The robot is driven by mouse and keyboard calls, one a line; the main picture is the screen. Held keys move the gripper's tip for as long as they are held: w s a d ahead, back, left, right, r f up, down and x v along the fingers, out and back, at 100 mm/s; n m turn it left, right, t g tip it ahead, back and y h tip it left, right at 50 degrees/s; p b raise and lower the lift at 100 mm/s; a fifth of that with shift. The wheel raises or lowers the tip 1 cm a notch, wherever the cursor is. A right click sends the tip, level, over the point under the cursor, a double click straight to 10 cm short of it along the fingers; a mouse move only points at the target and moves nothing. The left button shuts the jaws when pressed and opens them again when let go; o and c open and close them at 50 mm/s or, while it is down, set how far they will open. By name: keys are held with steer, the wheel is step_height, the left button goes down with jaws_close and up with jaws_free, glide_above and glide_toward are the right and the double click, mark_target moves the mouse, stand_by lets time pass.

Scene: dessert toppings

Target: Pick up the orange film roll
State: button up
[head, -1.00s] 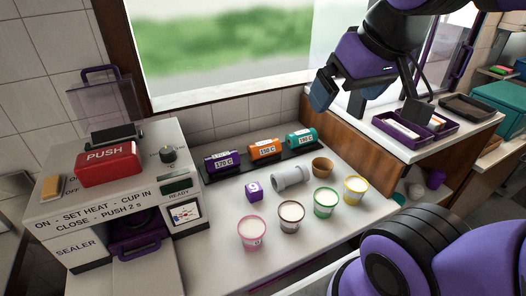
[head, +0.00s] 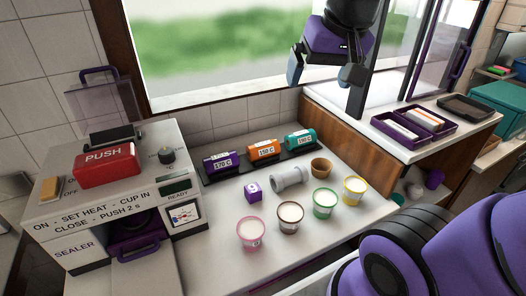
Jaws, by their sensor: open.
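The orange film roll (head: 264,149) has a white label and lies on a dark rack (head: 238,167) at the back of the counter, below the window. It is between a purple film roll (head: 221,161) on its left and a teal film roll (head: 300,140) on its right. My gripper (head: 325,78) is open and empty, high above the counter and to the right of the orange roll, with its fingers pointing down. Nothing hides the orange roll.
A sealer machine (head: 102,210) with a red PUSH lid stands at the left. Several cups, including a pink-rimmed cup (head: 251,234), stand in front of the rack, with a grey pipe-like piece (head: 290,179) and a purple cube (head: 253,192). A wooden side panel (head: 345,138) bounds the right.

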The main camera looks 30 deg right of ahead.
steer(key=w+d+f+m+g, duration=0.1)
steer(key=w+f+m, duration=0.1)
steer(key=w, duration=0.4)
steer(key=w+f+m, duration=0.2)
steer(key=w+m, duration=0.1)
steer(key=w, duration=0.3)
steer(key=m+g, duration=0.3)
steer(key=m, duration=0.7)
glide_above(263, 143)
step_height(263, 143, down, 24)
steer(key=shift+s+d+f, duration=0.1)
steer(key=shift+d, duration=0.05)
step_height(263, 143, down, 4)
steer(key=shift+f, duration=3.3)
steer(key=shift+c, duration=0.4)
steer(key=c, duration=1.1)
